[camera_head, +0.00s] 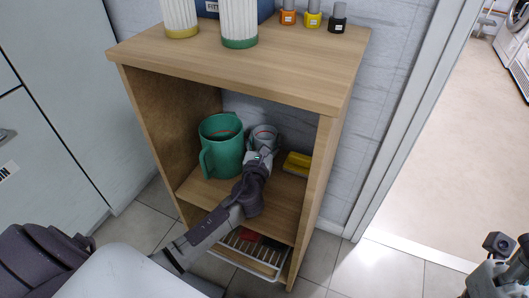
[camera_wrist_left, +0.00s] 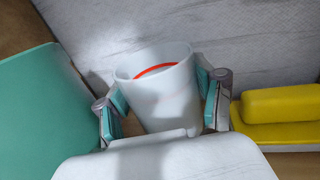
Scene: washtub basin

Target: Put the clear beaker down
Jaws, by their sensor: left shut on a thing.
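The clear beaker (camera_head: 263,134) is inside the lower compartment of the wooden shelf unit (camera_head: 235,68), between a green jug and a yellow object. It looks pale and translucent, with a red mark by its rim, and its open top shows in the left wrist view (camera_wrist_left: 158,100). My left gripper (camera_head: 261,156) is shut on the beaker, one finger on each side. The beaker looks upright; I cannot tell whether its base touches the shelf board (camera_head: 222,198). Part of my right arm shows at the lower right edge; its fingers cannot be made out.
The green jug (camera_head: 221,140) stands close on the left, also in the left wrist view (camera_wrist_left: 45,120). The yellow object (camera_head: 297,163) lies on the right. Side walls and the top board enclose the compartment. A white wire rack (camera_head: 246,262) is below. Ribbed containers and small bottles stand on top.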

